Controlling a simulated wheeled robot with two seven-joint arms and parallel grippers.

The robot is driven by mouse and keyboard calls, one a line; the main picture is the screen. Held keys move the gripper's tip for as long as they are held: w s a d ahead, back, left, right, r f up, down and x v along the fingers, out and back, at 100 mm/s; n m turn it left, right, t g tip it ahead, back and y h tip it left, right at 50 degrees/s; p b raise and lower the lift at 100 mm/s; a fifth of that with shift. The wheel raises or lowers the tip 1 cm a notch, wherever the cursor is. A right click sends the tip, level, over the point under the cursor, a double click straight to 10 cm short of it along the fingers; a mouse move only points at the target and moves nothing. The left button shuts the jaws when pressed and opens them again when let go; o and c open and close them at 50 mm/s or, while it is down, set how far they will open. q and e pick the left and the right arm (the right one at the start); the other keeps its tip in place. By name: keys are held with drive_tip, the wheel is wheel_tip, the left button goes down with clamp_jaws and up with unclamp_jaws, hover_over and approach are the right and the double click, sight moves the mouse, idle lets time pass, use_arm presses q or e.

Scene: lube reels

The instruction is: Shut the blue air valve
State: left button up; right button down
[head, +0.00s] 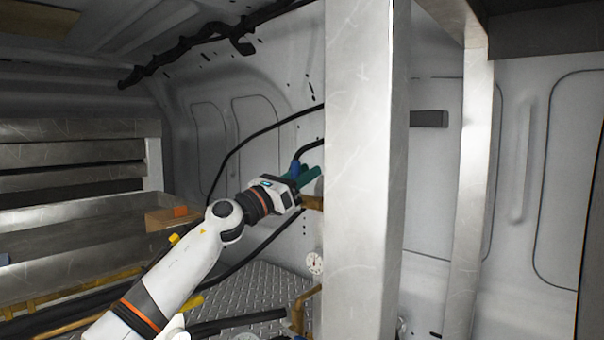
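My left arm reaches in from the lower left, and my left gripper (309,173) with its teal fingers is beside the left edge of a grey upright post. A small blue piece (294,169), which looks like the blue air valve's handle, shows right at the fingers. I cannot tell whether they touch it. A brass fitting (313,202) shows just below the gripper and runs behind the post. The fingertips are partly hidden, so their opening is unclear. My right gripper is not in view.
The wide grey post (360,170) stands close in front, right of my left gripper. Metal shelves (70,215) with a cardboard box (172,218) are at left. Black hoses (262,130) run along the white wall. A round gauge (314,263) sits below the gripper.

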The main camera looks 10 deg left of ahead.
use_arm(q)
drive_tip(key=shift+o, duration=0.7)
drive_tip(key=shift+r, duration=0.15)
drive_tip(key=shift+a, duration=0.1)
drive_tip(key=b+v, duration=0.3)
drive_tip(key=v, duration=0.9)
